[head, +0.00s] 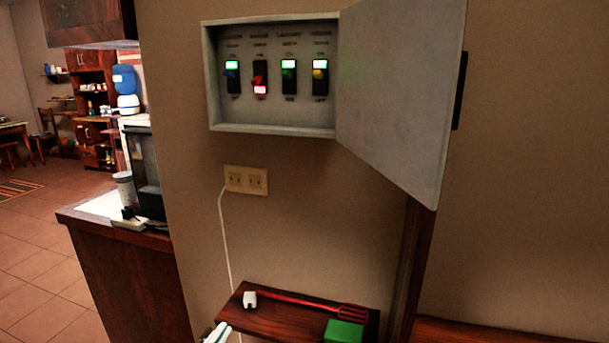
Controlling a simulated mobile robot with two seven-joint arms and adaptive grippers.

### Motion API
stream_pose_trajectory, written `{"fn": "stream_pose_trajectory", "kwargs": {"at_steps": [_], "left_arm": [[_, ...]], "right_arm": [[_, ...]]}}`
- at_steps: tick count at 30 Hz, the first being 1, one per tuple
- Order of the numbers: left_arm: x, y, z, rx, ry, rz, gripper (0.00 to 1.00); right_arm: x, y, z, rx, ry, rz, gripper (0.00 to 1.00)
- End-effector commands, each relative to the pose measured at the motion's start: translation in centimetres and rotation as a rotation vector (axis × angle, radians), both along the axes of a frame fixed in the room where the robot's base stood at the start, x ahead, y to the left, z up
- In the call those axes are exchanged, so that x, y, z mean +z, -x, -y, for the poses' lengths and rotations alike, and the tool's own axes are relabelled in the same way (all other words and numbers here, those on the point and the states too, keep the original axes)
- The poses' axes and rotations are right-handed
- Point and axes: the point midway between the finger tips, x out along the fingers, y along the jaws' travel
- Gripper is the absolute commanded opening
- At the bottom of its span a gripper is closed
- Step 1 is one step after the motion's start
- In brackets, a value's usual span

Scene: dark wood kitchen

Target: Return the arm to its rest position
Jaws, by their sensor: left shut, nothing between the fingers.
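My left gripper (218,333) shows only as pale fingertips at the bottom edge, by the left front of the small wooden shelf. It is shut and holds nothing; the rest of the left arm is out of frame. My right gripper is not in view. The grey breaker box (270,131) on the wall is well above my left gripper. Its door (400,95) stands open to the right. Inside, the blue, green and yellow switches have green lights at the top. The red switch (260,81) has a red light at the bottom.
The wooden shelf (285,318) holds a red fly swatter (315,302), a small white object (250,300) and a green box (343,332). A white cord (225,235) hangs from the wall outlet (246,180). A counter (125,255) stands at left, with open tiled floor beyond.

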Motion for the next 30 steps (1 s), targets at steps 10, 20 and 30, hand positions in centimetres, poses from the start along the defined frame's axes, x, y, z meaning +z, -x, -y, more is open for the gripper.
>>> {"fn": "stream_pose_trajectory", "kwargs": {"at_steps": [10, 20, 30], "left_arm": [[-20.6, 11.5, -2.5, 0.159, 0.207, -0.617, 0.0], [-27.7, 19.1, -2.9, 0.232, 0.287, -0.872, 0.0], [-27.9, 19.3, -2.9, 0.234, 0.287, -0.878, 0.0]], "right_arm": [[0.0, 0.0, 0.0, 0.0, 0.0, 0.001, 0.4], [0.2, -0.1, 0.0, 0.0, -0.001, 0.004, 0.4], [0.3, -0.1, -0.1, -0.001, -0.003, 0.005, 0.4]]}}
